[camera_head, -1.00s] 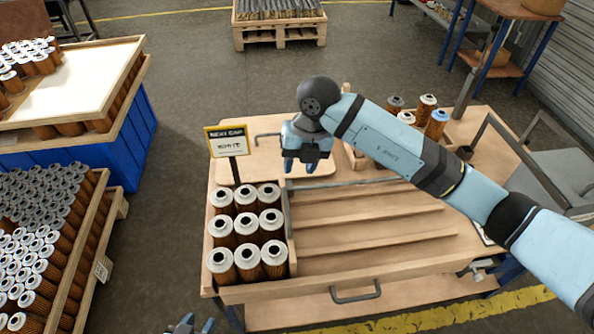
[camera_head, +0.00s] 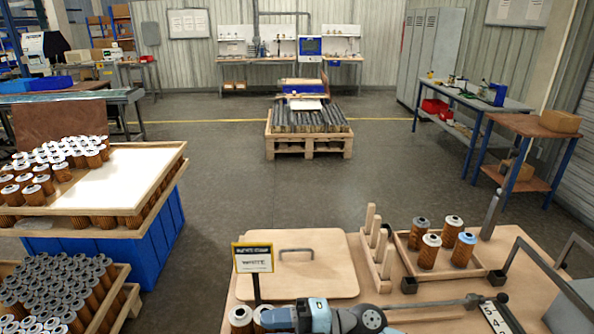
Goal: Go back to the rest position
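My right gripper (camera_head: 290,319) shows at the bottom edge of the head view, low over the front of the wooden workbench. It is beside the tops of two filter cartridges (camera_head: 240,318), which the frame edge cuts off. Its fingers are not clear, so I cannot tell whether it is open or shut. Only the wrist and a grey joint of the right arm show. My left gripper is out of view. The rest of the bench front is also below the frame.
A sign (camera_head: 253,258) stands by a wooden lid (camera_head: 300,262) with a handle. To the right are upright pegs (camera_head: 377,237) and a tray (camera_head: 481,271) holding several cartridges. Cartridge crates (camera_head: 120,303) stand at left. A loaded pallet (camera_head: 307,147) is behind, with open floor around it.

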